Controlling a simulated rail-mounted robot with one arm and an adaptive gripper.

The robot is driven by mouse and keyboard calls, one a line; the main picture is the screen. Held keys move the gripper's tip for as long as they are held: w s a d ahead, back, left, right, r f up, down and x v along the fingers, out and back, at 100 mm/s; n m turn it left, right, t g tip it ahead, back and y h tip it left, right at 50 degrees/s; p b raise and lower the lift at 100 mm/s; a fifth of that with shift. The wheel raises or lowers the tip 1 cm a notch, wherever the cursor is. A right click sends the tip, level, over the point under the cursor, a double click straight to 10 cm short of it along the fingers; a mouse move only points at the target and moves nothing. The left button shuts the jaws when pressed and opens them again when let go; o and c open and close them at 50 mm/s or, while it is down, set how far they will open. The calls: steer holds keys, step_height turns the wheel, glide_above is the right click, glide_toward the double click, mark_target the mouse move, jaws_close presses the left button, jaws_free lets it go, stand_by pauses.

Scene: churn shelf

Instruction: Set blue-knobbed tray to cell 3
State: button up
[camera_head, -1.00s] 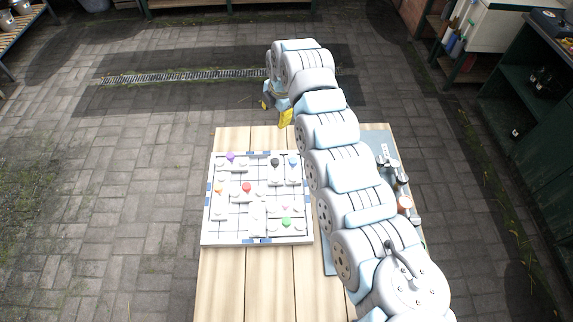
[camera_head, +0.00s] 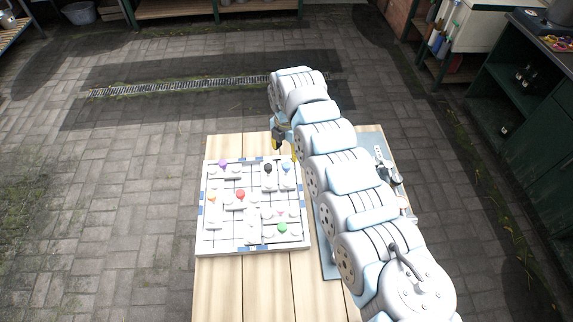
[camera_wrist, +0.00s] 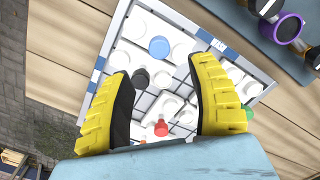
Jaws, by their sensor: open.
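The blue-knobbed tray (camera_head: 286,168) is a white piece with a light blue round knob, near the far right corner of the white gridded board (camera_head: 203,236). In the wrist view its blue knob (camera_wrist: 159,46) shows ahead of and between my fingers. My gripper (camera_head: 284,143) is at the board's far edge, close to this tray. In the wrist view my gripper (camera_wrist: 160,72) has its yellow-and-black fingers spread wide with nothing held between them. I cannot read any cell numbers, so I cannot tell which is cell 3.
Black-knobbed (camera_head: 268,168), red-knobbed (camera_head: 240,194), purple-knobbed (camera_head: 223,163), orange-knobbed (camera_head: 212,199) and green-knobbed (camera_head: 282,228) pieces share the board. The black-knobbed one is directly left of the blue. Wooden tabletop (camera_head: 240,290) is bare in front.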

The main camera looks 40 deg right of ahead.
mark_target(287, 165)
step_height(287, 165, down, 8)
steer(key=shift+f+b, duration=0.1)
steer(key=shift+b, duration=0.2)
jaws_close()
